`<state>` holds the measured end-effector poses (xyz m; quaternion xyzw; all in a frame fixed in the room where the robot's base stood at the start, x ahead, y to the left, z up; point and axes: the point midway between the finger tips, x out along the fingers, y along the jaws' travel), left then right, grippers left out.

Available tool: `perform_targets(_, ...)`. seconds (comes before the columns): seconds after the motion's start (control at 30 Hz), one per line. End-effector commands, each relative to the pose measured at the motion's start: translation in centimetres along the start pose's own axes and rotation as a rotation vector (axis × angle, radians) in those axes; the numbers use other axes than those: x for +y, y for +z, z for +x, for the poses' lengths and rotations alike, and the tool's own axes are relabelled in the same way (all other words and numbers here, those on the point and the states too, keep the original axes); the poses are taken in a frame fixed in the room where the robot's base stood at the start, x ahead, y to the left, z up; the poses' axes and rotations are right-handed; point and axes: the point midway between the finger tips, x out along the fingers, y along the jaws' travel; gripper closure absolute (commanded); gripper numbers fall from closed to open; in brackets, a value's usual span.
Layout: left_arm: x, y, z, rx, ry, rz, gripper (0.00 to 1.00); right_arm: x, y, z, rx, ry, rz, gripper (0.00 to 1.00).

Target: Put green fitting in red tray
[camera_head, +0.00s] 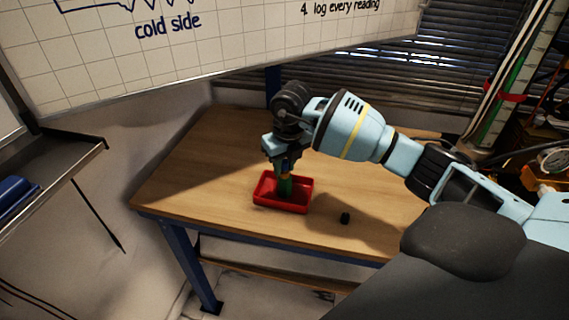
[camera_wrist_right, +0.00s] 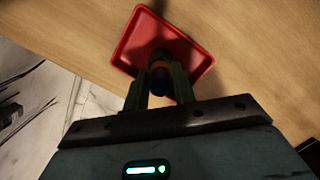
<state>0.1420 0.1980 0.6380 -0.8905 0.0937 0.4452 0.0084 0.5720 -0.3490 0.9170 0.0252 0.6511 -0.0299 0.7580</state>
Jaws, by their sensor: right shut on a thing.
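The red tray (camera_head: 297,207) is a shallow rectangle on the wooden table; it also shows in the right wrist view (camera_wrist_right: 195,50). My right gripper (camera_head: 284,171) points down over the tray and is shut on the green fitting (camera_head: 286,187). The fitting is upright within the tray's outline, with an orange band below the fingers. My left gripper is not in view.
The table left of the tray is clear. A whiteboard (camera_head: 220,40) hangs behind, and a grey shelf (camera_head: 60,165) is at the left.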

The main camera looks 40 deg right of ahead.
Motion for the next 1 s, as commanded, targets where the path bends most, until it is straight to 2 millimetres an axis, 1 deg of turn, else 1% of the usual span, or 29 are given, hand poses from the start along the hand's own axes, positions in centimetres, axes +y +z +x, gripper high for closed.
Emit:
perform_targets(0.2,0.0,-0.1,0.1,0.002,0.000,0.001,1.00,0.0,0.0,0.3,-0.001,0.001,0.000,1.00)
perform_targets(0.23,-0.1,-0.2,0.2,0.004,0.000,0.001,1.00,0.0,-0.1,0.3,0.000,0.000,0.000,0.72)
perform_targets(0.37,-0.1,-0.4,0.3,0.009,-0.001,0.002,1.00,0.0,-0.1,0.3,0.000,0.000,0.000,0.55)
perform_targets(0.4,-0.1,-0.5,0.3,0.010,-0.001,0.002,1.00,0.0,-0.1,0.3,0.000,0.000,0.000,0.52)
perform_targets(0.67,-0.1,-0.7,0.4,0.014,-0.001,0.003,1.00,0.0,-0.1,0.2,0.000,0.000,0.000,0.52)
perform_targets(0.77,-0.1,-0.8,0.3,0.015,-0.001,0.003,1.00,0.0,0.0,-0.3,-0.001,0.001,0.000,0.52)
perform_targets(0.87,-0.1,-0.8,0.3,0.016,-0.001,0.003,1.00,0.0,0.1,-1.5,-0.003,0.002,0.000,0.52)
perform_targets(1.0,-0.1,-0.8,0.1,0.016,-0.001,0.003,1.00,0.0,0.1,-4.2,-0.004,0.001,-0.001,0.52)
